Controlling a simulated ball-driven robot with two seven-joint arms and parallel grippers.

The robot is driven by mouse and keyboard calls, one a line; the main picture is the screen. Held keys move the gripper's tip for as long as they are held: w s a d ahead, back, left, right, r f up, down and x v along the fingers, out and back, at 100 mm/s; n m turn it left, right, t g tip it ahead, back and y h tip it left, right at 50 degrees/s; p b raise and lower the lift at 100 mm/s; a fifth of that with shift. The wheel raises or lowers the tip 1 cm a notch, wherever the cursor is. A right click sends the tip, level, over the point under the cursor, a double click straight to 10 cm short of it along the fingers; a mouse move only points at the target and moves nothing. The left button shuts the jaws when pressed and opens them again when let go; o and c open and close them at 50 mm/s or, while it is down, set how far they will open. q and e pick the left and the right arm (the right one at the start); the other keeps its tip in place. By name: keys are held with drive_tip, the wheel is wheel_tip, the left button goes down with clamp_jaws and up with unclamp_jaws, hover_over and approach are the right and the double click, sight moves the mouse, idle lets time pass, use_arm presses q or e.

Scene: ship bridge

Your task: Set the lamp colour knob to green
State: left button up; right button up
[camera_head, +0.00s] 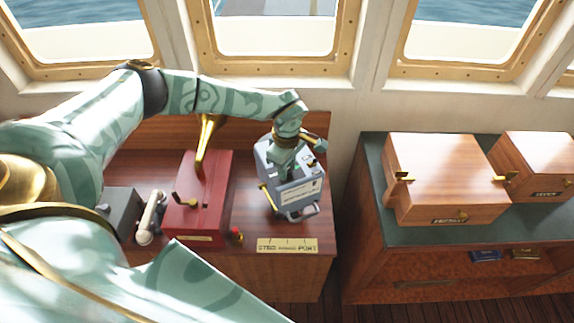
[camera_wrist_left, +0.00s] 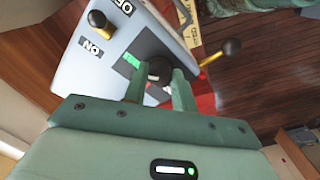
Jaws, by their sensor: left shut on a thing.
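The lamp box is a grey case (camera_head: 298,194) on the wooden console, below my left gripper (camera_head: 292,142) in the head view. The wrist view shows its grey face (camera_wrist_left: 85,68) close up. The dark round lamp colour knob (camera_wrist_left: 159,68) sits between the fingers of my left gripper (camera_wrist_left: 160,83), which are shut on it. A green patch (camera_wrist_left: 132,60) shows just left of the knob and a red patch (camera_wrist_left: 206,102) to its right. The fingers hide part of the knob, and I cannot tell where it points. My right gripper is not in view.
A brass lever with a dark ball (camera_wrist_left: 232,46) sticks out right of the knob. A brass switch (camera_wrist_left: 98,20) stands by ON and OFF labels. Wooden boxes (camera_head: 445,165) stand on the right cabinet.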

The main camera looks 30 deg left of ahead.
use_arm(q)
drive_tip(key=shift+w+r, duration=0.1)
idle(0.3)
drive_tip(key=o, duration=1)
wheel_tip(320, 180, up, 16)
drive_tip(key=shift+r+b, duration=0.1)
drive_tip(key=shift+b, duration=0.35)
